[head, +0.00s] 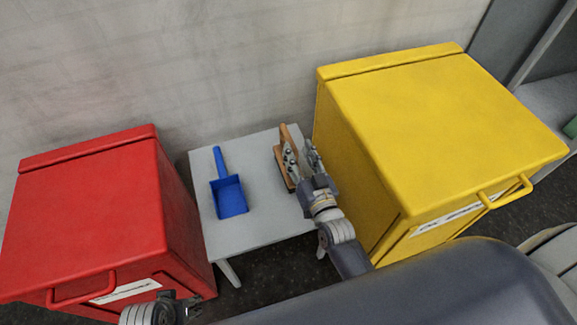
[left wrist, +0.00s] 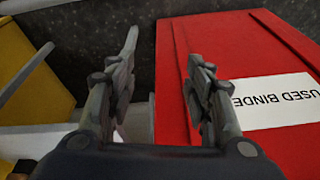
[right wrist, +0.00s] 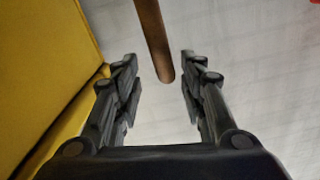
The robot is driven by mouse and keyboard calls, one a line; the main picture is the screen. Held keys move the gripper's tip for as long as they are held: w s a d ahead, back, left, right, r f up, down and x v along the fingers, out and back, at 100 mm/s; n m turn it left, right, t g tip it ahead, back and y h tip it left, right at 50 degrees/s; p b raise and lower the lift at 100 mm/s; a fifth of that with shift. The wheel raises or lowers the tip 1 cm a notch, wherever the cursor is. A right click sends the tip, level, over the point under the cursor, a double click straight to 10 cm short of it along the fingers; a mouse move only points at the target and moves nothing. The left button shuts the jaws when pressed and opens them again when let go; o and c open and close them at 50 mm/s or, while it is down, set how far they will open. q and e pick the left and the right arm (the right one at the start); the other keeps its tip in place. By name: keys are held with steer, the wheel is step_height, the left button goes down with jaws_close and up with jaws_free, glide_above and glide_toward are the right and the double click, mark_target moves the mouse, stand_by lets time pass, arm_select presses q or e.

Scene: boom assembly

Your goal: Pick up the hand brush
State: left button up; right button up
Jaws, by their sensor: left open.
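The hand brush (head: 279,170) has a brown wooden body and handle and lies on the small grey table, close to the yellow box. My right gripper (head: 302,152) is over it and hides part of it. In the right wrist view the rounded end of the brown handle (right wrist: 152,35) reaches between the two fingertips, which stand apart with gaps beside the handle. My right gripper is open. My left gripper (left wrist: 158,65) is open and empty in front of the red box, low at the bottom of the head view.
A blue dustpan (head: 229,196) lies on the left half of the table (head: 259,233). The red box (head: 88,207) stands left of the table and the yellow box (head: 440,120) right, close beside my right arm. A wall (head: 200,60) is behind.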

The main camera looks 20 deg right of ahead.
mark_target(290, 141)
steer(key=w, duration=0.3)
steer(key=w+a+b, duration=0.1)
steer(key=w, duration=0.1)
steer(key=shift+w+f, duration=0.1)
steer(key=shift+w, duration=0.5)
arm_select(q)
steer(key=v, duration=0.3)
steer(key=w+v, duration=0.1)
steer(key=v, duration=0.1)
steer(key=shift+r, duration=0.1)
arm_select(e)
jaws_close()
